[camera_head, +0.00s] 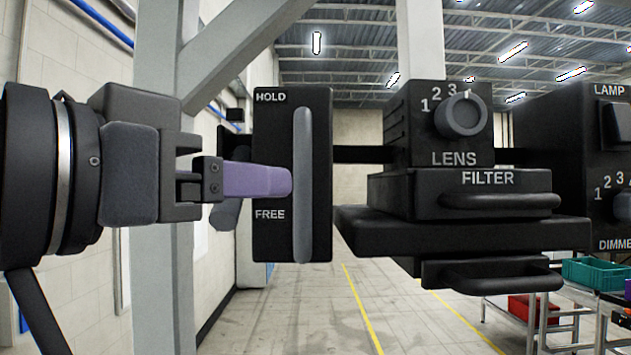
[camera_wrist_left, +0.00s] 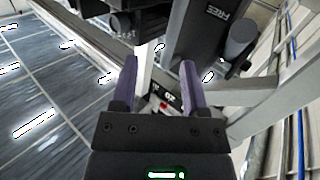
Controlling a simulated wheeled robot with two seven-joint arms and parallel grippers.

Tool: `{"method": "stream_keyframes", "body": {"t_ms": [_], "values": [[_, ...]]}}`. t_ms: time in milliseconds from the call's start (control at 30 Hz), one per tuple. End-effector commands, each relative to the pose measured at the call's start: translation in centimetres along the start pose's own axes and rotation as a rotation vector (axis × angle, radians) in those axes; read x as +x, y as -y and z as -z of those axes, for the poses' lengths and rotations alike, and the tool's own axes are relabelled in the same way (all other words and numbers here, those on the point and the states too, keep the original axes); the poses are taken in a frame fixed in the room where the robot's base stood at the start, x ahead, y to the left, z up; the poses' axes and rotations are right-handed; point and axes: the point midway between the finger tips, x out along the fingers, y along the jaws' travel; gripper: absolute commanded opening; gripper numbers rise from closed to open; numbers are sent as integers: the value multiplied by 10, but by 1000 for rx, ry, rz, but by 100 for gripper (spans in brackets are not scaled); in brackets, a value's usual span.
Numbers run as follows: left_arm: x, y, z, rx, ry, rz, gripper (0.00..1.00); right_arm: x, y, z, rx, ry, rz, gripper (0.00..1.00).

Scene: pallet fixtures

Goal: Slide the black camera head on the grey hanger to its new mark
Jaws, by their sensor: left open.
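The black camera head's HOLD/FREE panel (camera_head: 275,130) hangs in the middle of the head view, with an upright grey bar (camera_head: 302,230) on its face. Joined to its right is a black LENS box (camera_head: 405,125) with a grey knob, above a FILTER slide with a handle. My left gripper (camera_head: 288,180) comes in from the left, its purple finger in front of the panel and its tip beside the bar; contact cannot be told. In the left wrist view the left gripper (camera_wrist_left: 159,75) has its two purple fingers apart with nothing clearly held. My right gripper is out of view.
Grey beams (camera_head: 160,290) stand behind my left arm; which part is the hanger is unclear. A black LAMP and DIMMER box (camera_head: 565,130) sits at the right. A green bin (camera_head: 595,273) and red bin (camera_head: 530,310) are on a rack at lower right. The floor ahead looks clear.

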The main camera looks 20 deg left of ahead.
Motion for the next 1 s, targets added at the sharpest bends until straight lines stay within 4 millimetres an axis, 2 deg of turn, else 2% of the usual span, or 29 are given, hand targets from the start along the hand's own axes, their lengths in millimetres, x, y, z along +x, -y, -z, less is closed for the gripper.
{"method": "stream_keyframes", "body": {"t_ms": [67, 133, 400, 500, 633, 833, 867, 1000], "values": [[-6, 10, 9, 41, -28, 73, 57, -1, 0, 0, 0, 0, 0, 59], [1, 13, 12, 49, -30, 89, 57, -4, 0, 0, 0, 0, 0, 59], [65, 17, 14, 46, -24, 82, 57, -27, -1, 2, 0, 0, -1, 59], [80, 18, 14, 46, -26, 81, 57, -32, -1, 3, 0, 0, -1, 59], [89, 19, 13, 46, -29, 82, 57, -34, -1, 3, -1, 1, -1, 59], [90, 19, 12, 46, -30, 81, 57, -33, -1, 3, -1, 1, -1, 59], [90, 19, 12, 46, -30, 81, 55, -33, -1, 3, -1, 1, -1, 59], [90, 19, 12, 46, -30, 81, 26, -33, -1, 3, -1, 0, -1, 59]]}}
